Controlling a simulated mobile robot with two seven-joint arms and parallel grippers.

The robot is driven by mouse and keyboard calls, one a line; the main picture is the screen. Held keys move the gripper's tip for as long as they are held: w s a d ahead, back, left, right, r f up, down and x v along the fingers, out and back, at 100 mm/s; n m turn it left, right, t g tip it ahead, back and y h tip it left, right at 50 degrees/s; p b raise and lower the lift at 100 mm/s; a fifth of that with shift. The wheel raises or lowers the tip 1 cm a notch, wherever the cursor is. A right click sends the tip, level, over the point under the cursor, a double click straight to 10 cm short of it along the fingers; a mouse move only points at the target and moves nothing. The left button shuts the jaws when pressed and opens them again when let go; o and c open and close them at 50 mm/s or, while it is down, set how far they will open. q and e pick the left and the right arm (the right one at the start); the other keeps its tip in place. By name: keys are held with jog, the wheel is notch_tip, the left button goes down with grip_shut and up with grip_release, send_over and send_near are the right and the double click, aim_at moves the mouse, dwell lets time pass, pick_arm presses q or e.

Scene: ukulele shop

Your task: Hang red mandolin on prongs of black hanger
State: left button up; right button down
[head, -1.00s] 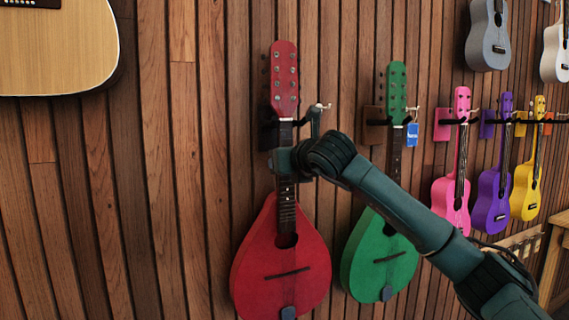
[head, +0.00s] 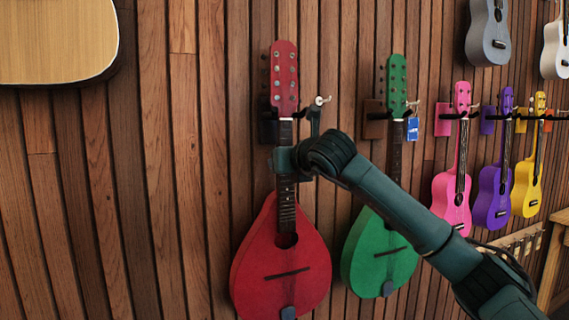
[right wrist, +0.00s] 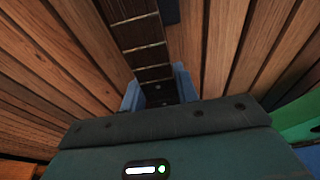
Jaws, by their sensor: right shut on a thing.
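The red mandolin (head: 281,265) hangs upright in my right gripper (head: 285,160), with its headstock up. The gripper is shut on the neck below the headstock; the right wrist view shows the gripper fingers (right wrist: 157,92) on both sides of the fretted neck (right wrist: 143,40). The black hanger (head: 267,128) is on the wall behind the top of the neck. Its plate shows left of the neck and a dark prong shows to the right, just below the headstock. I cannot tell whether the headstock touches the prongs. My left gripper is not in view.
A green mandolin (head: 379,255) hangs close to the right, with a blue tag (head: 413,129). Pink (head: 452,200), purple and yellow ukuleles hang farther right. A large guitar (head: 55,40) is at upper left. The slatted wall left of the red mandolin is bare.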

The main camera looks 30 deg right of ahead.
jog(key=shift+r, duration=0.25)
jog(key=c, duration=1.1)
grip_release()
jog(key=shift+s, duration=0.1)
jog(key=shift+c, duration=0.2)
jog(key=shift+o, duration=0.9)
jog(key=shift+f, duration=0.35)
jog(key=shift+r, duration=0.1)
jog(key=shift+b+v, duration=0.8)
jog(key=shift+v, duration=0.15)
jog(key=shift+s, duration=0.1)
